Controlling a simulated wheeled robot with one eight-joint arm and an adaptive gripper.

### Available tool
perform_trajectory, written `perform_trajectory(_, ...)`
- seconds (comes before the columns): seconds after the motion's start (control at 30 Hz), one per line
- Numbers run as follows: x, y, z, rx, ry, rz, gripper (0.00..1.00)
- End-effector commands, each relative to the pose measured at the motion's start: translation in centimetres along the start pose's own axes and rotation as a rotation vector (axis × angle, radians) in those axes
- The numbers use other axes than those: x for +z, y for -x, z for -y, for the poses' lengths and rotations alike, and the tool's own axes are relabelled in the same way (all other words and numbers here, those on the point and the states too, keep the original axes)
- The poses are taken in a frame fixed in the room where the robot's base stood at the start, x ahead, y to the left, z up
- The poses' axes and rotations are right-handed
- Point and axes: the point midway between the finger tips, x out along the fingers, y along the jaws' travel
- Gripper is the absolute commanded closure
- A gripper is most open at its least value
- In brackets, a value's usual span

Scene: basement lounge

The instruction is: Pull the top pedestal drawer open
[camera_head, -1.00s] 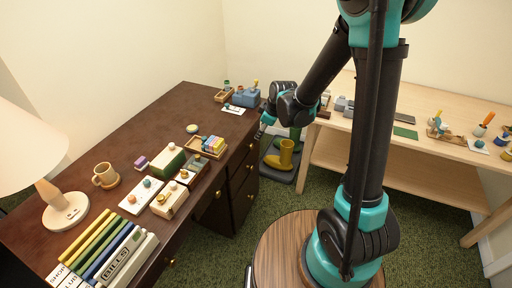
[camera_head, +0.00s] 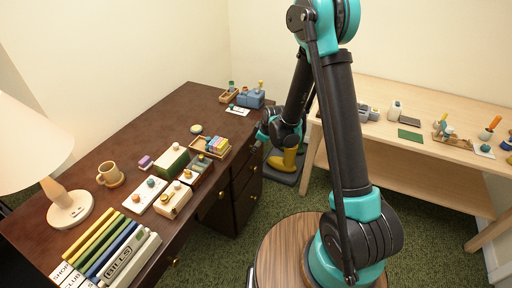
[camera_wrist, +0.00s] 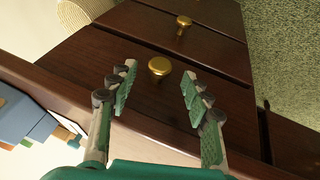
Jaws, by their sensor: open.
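The dark wood desk pedestal shows its stacked drawers in the wrist view. The top pedestal drawer (camera_wrist: 148,98) is closest to the desk edge and looks closed, with a round brass knob (camera_wrist: 159,66). My gripper (camera_wrist: 160,84) is open, with one finger on each side of the knob in the picture. The knob appears slightly beyond the fingertips, and no contact shows. In the head view my gripper (camera_head: 264,131) is at the desk's right edge, by the upper pedestal front, and hides the top knob.
A lower drawer knob (camera_wrist: 183,22) lies beyond the top one. Yellow boots (camera_head: 285,160) stand on a dark mat right of the pedestal. The desk top (camera_head: 184,108) holds several small items and a lamp (camera_head: 68,205). A light wood table (camera_head: 440,100) stands at right.

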Motion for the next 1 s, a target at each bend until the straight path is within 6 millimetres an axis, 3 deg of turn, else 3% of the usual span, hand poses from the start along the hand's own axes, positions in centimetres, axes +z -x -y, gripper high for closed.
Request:
perform_trajectory(0.23,0.0,-2.4,0.0,0.0,0.0,0.0,0.51)
perform_trajectory(0.67,0.0,-2.9,0.0,0.0,0.0,0.0,0.52)
perform_trajectory(1.0,0.0,-2.9,0.0,0.0,0.0,0.0,0.94)
